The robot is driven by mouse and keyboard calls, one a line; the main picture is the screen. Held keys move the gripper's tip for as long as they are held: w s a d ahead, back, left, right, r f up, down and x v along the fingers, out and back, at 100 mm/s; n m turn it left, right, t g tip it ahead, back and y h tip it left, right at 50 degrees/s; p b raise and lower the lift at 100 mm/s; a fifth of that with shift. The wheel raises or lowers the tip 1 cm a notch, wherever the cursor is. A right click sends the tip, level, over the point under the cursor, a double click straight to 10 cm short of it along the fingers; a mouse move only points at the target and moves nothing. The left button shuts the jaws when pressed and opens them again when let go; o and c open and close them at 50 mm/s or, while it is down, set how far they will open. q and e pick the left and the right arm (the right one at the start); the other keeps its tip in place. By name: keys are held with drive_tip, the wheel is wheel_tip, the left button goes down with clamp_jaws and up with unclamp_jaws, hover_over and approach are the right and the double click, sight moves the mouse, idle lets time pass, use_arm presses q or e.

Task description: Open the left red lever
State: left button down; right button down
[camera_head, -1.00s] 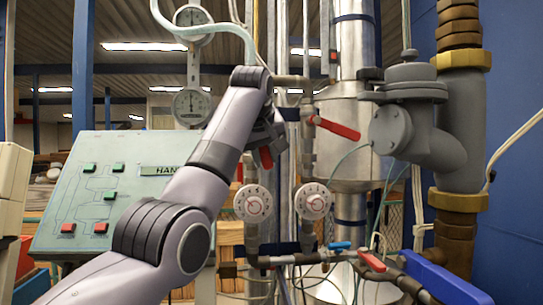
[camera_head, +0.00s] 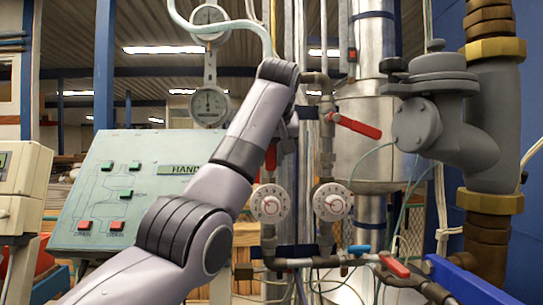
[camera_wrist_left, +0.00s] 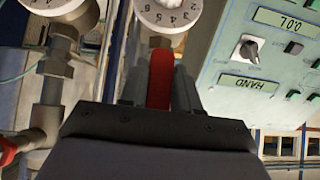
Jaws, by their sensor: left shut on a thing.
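The left red lever (camera_head: 271,157) shows in the head view just above the left white dial, pointing down, its upper part hidden by my left arm. My left gripper (camera_wrist_left: 160,85) is shut on this lever, with a dark finger on each side of it in the left wrist view. In the head view the fingers are mostly hidden behind my wrist. The right red lever (camera_head: 355,126) slants down to the right on the neighbouring pipe, apart from my gripper. My right gripper is not in view.
Two white dials (camera_head: 331,202) sit on the pipes below the levers. A green control panel (camera_head: 130,190) stands to the left. A small red-handled valve (camera_head: 395,267) and a blue-handled valve (camera_head: 359,249) are low at right. A thick grey pipe (camera_head: 490,130) stands far right.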

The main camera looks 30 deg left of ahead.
use_arm(q)
drive_tip(key=c, duration=0.9)
unclamp_jaws()
drive_tip(key=shift+a, duration=0.1)
drive_tip(key=shift+s+r, duration=0.1)
drive_tip(key=v, duration=0.7)
